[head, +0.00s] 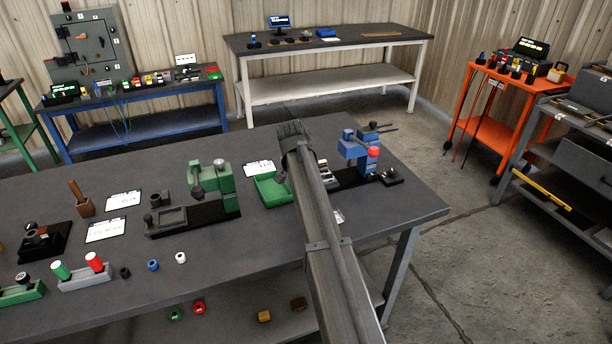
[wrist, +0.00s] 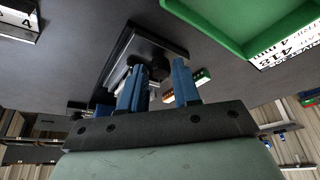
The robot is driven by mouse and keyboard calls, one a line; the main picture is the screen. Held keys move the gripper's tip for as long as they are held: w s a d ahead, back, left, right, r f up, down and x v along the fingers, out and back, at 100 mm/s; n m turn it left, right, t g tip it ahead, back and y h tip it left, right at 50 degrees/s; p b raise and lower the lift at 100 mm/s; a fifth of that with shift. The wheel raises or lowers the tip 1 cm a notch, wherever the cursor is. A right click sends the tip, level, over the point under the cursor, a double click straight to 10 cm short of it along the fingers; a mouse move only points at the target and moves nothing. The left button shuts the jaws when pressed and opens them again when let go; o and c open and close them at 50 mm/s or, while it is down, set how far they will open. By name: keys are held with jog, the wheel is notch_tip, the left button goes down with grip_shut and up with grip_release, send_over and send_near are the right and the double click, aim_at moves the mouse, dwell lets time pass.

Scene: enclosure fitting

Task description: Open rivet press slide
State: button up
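A blue press (head: 352,150) with a red knob (head: 374,152) stands on a dark base near the bench's right end; I take it for the rivet press. In the wrist view, which looks upside down, the dark base (wrist: 122,45) with a grey plate on top lies beyond my gripper (wrist: 157,75). Its two blue fingers stand apart with a gap between them, and I see nothing clamped. Blue press parts overlap the left finger. Whether a finger touches the slide is not clear.
A green tray (head: 268,192) lies left of my arm and shows close by in the wrist view (wrist: 225,42). A green press (head: 228,185) stands farther left. A small dark block (head: 391,177) sits right of the blue press. The bench front near my arm is mostly clear.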

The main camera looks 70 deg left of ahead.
jog(key=v, duration=1.4)
dwell(0.5)
